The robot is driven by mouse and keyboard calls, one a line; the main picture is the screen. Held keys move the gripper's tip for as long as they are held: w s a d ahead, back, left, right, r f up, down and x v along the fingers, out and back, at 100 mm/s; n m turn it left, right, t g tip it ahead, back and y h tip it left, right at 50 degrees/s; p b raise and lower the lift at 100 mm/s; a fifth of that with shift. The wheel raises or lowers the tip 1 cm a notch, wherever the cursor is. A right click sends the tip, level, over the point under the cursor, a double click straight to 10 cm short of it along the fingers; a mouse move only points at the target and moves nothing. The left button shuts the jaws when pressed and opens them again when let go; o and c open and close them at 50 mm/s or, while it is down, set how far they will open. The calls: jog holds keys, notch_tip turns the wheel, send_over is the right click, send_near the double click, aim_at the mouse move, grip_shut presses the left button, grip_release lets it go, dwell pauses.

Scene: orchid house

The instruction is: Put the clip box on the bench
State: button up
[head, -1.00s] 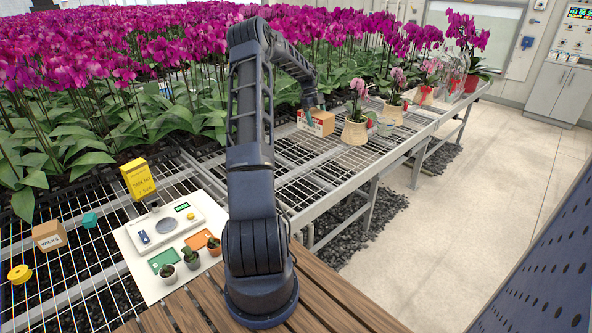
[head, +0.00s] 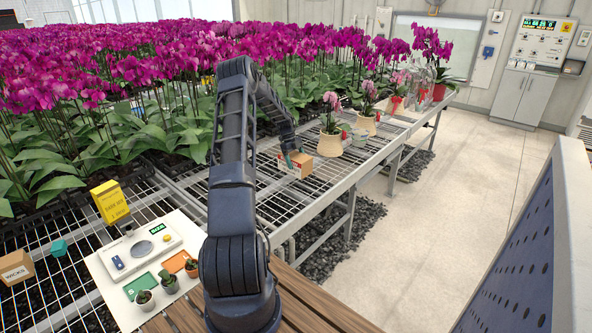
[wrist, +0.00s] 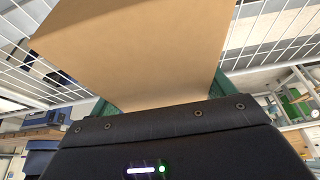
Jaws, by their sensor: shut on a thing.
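The clip box (head: 297,166) is a small tan cardboard box with a red and white label, in the middle of the head view. My gripper (head: 292,156) is shut on it from above. In the wrist view the box (wrist: 140,45) fills the upper middle, between the green fingertips of my gripper (wrist: 160,98). The bench (head: 270,209) has a wire mesh top that lies under the box. I cannot tell whether the box touches the mesh or is slightly above it.
Potted orchids (head: 330,143) stand along the bench just beyond the box. A yellow box (head: 109,202), a scale (head: 143,252), a box marked WICKS (head: 16,268) and small pots (head: 168,281) are at the left. Mesh in front of the box is clear.

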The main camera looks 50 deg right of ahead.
jog(key=shift+f, duration=2.4)
jog(key=o, duration=1.1)
jog(key=shift+f, duration=0.1)
jog(key=shift+o, duration=0.2)
jog(key=v, duration=1.2)
jog(key=shift+r, duration=0.25)
